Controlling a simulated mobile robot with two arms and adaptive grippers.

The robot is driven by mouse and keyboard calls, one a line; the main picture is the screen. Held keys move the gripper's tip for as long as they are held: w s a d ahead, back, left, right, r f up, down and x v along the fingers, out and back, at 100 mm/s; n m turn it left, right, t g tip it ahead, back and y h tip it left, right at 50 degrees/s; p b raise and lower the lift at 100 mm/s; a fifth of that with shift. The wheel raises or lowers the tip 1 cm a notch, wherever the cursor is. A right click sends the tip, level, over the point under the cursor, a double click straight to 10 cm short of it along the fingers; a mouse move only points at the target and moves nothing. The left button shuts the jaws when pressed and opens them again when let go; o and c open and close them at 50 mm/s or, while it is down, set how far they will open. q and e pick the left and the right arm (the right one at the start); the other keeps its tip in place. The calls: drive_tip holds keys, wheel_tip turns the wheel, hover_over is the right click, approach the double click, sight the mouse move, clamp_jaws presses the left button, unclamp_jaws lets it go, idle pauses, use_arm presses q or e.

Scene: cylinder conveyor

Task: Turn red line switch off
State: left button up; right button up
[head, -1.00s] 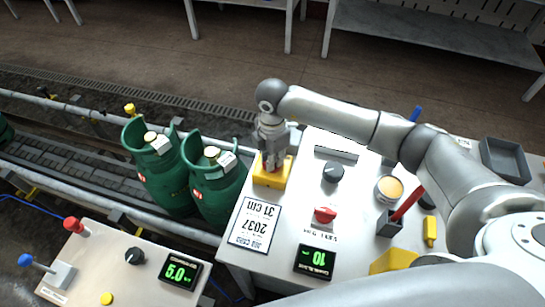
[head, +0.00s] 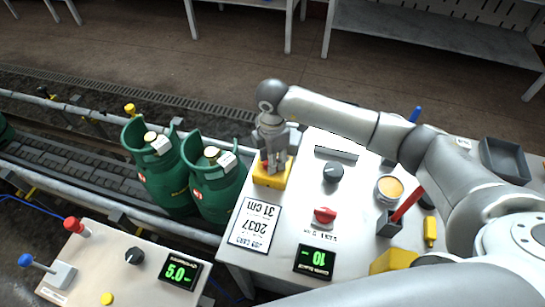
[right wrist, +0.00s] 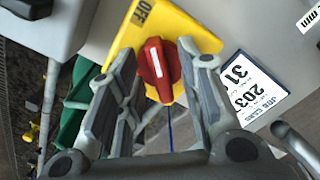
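The red rotary switch (right wrist: 158,68) sits on a yellow housing (right wrist: 190,35) lettered "OFF". Its white pointer mark points up, a little left, toward the lettering's side in the right wrist view. My right gripper (right wrist: 165,65) is open, with one finger on each side of the red knob; I cannot tell whether they touch it. In the head view my right gripper (head: 273,166) points down onto the yellow housing (head: 270,180) at the table's left edge and hides the knob. My left gripper is not in view.
The white panel table (head: 255,262) also carries a black knob (head: 333,172), a red-topped knob (head: 324,215), a display (head: 315,261) and a tin (head: 389,188). Green gas cylinders (head: 215,190) stand close left on the conveyor. A second control panel (head: 135,285) is at lower left.

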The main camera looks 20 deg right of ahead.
wheel_tip(320, 180, up, 12)
idle(0.6)
idle(0.5)
